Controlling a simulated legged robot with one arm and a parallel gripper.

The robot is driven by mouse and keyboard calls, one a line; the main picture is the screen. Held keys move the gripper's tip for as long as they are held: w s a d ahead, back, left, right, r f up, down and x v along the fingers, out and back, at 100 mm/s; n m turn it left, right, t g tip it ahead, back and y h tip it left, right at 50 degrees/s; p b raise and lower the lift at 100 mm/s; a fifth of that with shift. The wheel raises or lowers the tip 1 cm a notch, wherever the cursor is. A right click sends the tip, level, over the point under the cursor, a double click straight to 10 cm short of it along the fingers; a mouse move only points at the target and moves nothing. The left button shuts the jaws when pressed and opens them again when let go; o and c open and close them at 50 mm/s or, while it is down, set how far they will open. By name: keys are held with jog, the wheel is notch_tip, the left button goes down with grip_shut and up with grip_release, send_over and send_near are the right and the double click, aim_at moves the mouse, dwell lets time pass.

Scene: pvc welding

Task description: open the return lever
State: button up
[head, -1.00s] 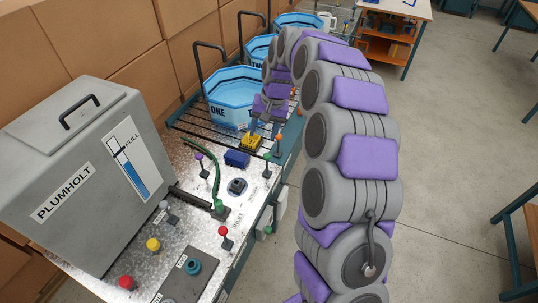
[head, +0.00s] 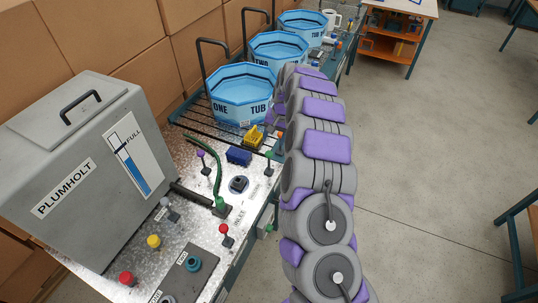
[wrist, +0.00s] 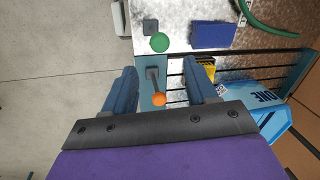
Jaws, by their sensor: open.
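In the wrist view my gripper (wrist: 160,68) is open, with one blue finger on each side of a lever with an orange knob (wrist: 159,99). The lever lies between the fingers, and I see no clear contact. A lever with a green knob (wrist: 160,42) stands just beyond the fingertips. In the head view the orange knob (head: 279,135) and green knob (head: 268,155) show at the bench's right edge, beside my arm. My gripper is mostly hidden there. I cannot read which lever is labelled return.
Tub ONE (head: 241,97) sits on a black rack. A yellow block (head: 254,136) and a blue block (head: 239,156) lie near the levers. A green hose (head: 217,170) and a red-knobbed lever (head: 224,229) are nearer. Open floor (head: 430,180) lies right.

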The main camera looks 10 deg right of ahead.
aim_at(269, 153)
jog(key=f, duration=0.3)
jog(key=a+f, duration=0.1)
jog(key=f, duration=0.2)
jog(key=a+f+b, duration=0.1)
jog(key=f, duration=0.3)
jog(key=shift+w+f, duration=0.1)
jog(key=shift+w, duration=0.3)
jog(key=shift+c, duration=0.2)
grip_shut()
